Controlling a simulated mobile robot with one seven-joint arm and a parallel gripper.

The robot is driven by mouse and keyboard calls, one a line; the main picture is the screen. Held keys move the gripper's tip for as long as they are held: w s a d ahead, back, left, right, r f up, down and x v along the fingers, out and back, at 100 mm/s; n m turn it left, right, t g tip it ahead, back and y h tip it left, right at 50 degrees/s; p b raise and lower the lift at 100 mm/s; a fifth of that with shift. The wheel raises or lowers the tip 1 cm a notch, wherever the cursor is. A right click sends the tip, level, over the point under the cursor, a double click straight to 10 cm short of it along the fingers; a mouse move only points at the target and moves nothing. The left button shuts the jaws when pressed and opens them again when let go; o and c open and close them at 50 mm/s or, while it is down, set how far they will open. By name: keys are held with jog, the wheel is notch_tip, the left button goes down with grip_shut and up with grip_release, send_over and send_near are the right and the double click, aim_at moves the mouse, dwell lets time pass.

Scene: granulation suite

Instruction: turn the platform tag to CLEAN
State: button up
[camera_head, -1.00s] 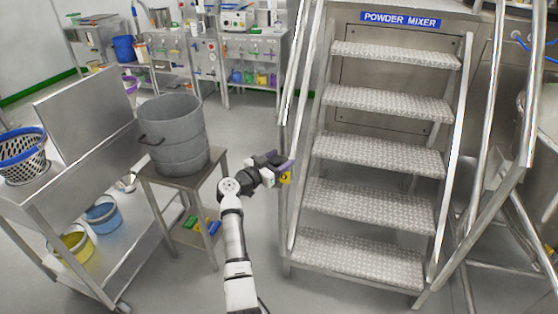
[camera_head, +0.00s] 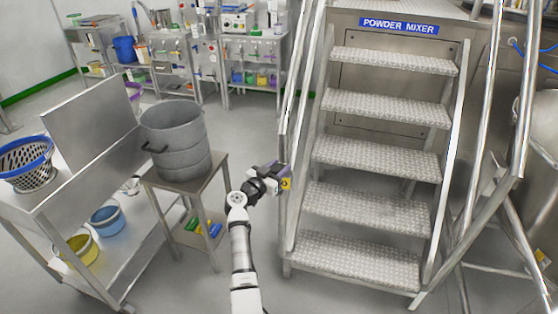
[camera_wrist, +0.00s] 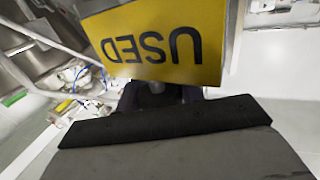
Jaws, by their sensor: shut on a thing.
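The platform tag (camera_wrist: 160,42) fills the top of the wrist view. Its yellow face shows the word USED upside down in that picture. In the head view the tag (camera_head: 285,184) is a small yellow patch beside the left rail of the steps. My gripper (camera_head: 279,171) is at the tag, left of the stair rail, and shut on it. In the wrist view the dark gripper body lies just below the tag, and the grip point itself is mostly hidden. No CLEAN face is visible.
The metal steps (camera_head: 376,155) marked POWDER MIXER stand right of my gripper. A grey bucket (camera_head: 176,130) sits on a small stand (camera_head: 217,178) to the left. A steel trolley (camera_head: 60,205) with baskets and bowls is farther left. Open floor lies behind, between stand and steps.

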jog(key=p, duration=0.1)
jog(key=n+t+y+p, duration=0.1)
jog(key=shift+r+y+p, duration=0.3)
jog(key=shift+p, duration=0.05)
jog(key=shift+a+f+n+t+y+p, duration=0.1)
jog(key=shift+f+n+t+y+p, duration=0.1)
jog(key=shift+n+t+y+p, duration=0.45)
jog(key=shift+w+a+f+n+y+p, duration=0.1)
jog(key=shift+n+y+p, duration=0.1)
jog(key=shift+n+y, duration=0.25)
jog(key=shift+f+n+y+p, duration=0.1)
jog(key=shift+n+y+p, duration=0.1)
jog(key=shift+y, duration=0.4)
jog(key=shift+a+n+t+y, duration=0.15)
jog(key=shift+n+t+y, duration=0.4)
jog(key=shift+n+y, duration=0.7)
jog(key=shift+w+a+y, duration=0.1)
jog(key=shift+a+y, duration=0.05)
jog(key=shift+y, duration=0.6)
jog(key=o, duration=1)
jog(key=shift+r, duration=0.1)
